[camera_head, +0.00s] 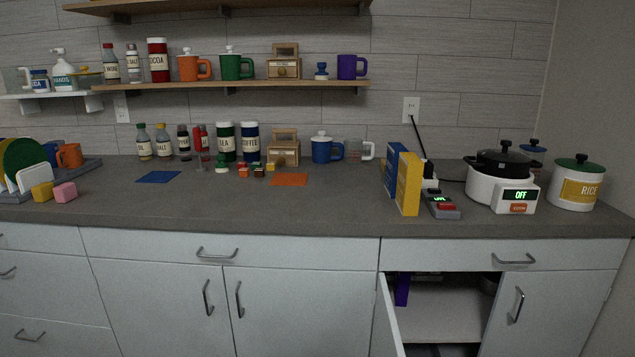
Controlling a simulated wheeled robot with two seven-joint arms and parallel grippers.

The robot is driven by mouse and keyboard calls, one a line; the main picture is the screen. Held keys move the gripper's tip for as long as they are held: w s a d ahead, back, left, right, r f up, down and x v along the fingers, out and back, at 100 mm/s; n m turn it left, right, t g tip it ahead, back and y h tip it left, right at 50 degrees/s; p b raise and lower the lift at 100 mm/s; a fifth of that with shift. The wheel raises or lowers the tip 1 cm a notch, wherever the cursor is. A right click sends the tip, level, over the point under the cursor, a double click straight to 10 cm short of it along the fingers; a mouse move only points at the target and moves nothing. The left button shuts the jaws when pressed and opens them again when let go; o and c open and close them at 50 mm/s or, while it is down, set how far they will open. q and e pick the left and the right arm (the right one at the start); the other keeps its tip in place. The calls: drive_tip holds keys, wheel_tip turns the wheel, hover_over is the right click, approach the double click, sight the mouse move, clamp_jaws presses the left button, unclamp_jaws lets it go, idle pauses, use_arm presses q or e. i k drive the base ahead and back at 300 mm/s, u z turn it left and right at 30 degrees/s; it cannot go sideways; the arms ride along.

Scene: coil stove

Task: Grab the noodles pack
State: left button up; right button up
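No label saying noodles is readable anywhere. A yellow box (409,184) stands upright on the counter, right of centre. A blue box (392,168) stands upright close behind it, partly hidden. A purple pack (402,289) is inside the open lower cabinet (440,310), near its left side and partly hidden by the open door. I cannot tell which of these is the noodles pack. Neither of my grippers is in view.
The cabinet door (388,318) stands open toward me. A black-lidded cooker (487,187) and a rice canister (576,185) stand at the right. A small device (441,204) lies beside the yellow box. The counter front (270,215) is mostly clear.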

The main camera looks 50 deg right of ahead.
sight(410, 169)
drive_tip(key=u, duration=0.25)
drive_tip(key=i, duration=0.95)
drive_tip(key=z, duration=1.95)
